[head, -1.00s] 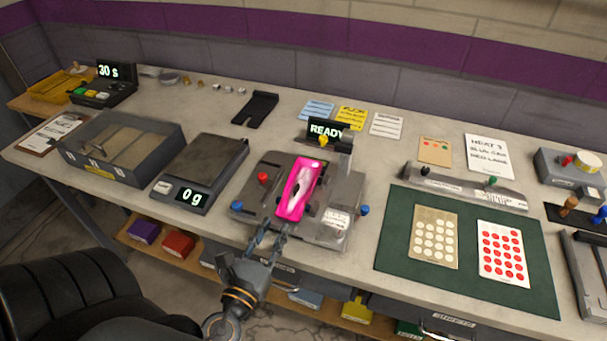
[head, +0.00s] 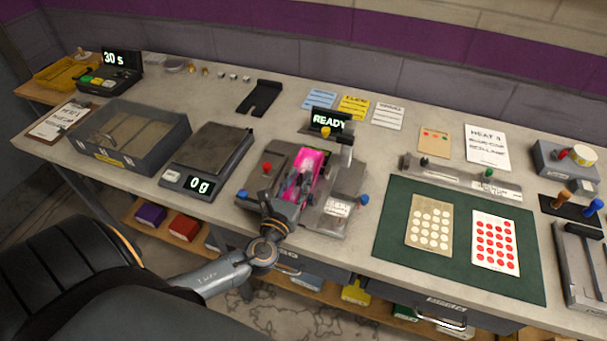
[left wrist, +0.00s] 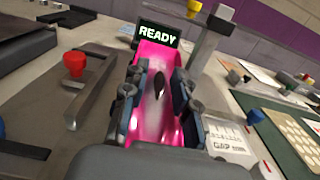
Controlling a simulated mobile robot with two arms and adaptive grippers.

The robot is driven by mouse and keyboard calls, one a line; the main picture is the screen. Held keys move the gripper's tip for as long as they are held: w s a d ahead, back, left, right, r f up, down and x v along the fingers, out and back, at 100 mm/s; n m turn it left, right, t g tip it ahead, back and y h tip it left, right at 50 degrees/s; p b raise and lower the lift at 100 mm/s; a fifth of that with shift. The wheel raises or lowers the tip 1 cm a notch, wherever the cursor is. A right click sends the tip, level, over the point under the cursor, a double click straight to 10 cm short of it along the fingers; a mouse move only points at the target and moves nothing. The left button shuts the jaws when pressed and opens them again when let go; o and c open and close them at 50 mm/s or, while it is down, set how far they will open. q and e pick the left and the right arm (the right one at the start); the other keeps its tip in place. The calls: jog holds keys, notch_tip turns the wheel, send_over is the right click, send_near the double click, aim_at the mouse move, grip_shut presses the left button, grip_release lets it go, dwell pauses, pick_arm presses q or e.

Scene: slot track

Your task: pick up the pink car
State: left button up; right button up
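The pink car (head: 313,161) rests on the grey station (head: 345,188) with the READY display, near the front edge of the bench. In the left wrist view the car (left wrist: 155,85) lies lengthwise between the two fingers of my left gripper (left wrist: 160,100). The left gripper (head: 297,189) is over the near part of the car in the head view and covers some of it. The fingers are spread, one on each side of the car; I cannot tell whether they touch it. My right gripper is not in view.
A red knob (head: 267,168) stands left of the car and a post with a yellow top (head: 326,131) stands behind it. The scale (head: 207,155) reading 0 g is to the left. A green mat (head: 390,235) with dotted cards is to the right.

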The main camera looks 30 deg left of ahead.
pick_arm(q)
jog(key=shift+w, duration=0.2)
jog(key=shift+s, duration=0.1)
grip_shut()
